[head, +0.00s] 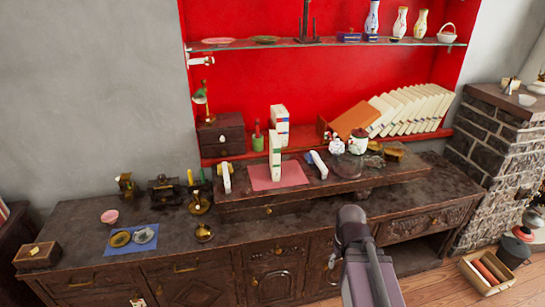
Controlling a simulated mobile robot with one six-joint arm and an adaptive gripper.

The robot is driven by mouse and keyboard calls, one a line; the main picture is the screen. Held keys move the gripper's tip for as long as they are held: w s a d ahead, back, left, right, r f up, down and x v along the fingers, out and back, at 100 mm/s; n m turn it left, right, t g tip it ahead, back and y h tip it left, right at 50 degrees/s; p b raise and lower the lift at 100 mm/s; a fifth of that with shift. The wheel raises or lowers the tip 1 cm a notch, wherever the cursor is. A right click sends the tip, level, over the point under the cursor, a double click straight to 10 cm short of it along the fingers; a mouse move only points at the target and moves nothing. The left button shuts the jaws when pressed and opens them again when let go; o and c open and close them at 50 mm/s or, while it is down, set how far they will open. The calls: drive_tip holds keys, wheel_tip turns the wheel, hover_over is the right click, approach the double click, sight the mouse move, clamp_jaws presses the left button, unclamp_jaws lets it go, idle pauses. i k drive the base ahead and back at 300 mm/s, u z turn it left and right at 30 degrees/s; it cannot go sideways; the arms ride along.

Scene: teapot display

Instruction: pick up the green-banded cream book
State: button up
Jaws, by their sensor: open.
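A cream book with a green band (275,157) stands upright on a pink mat (262,184) on the raised part of the dark sideboard. Its narrow side faces me. A part of my arm shows at the bottom, right of the middle, in front of the sideboard and well apart from the book. I cannot make out my gripper or its fingers in this view.
Small white objects (226,177) and (318,164) flank the mat. Another cream book (280,125) stands close behind. Right are a leaning orange book (356,119), a row of leaning cream books (412,108) and teapots (357,142). A glass shelf (330,43) runs above.

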sight(274, 141)
drive_tip(key=z, duration=0.05)
drive_tip(key=i, duration=1)
drive_tip(key=u, duration=0.05)
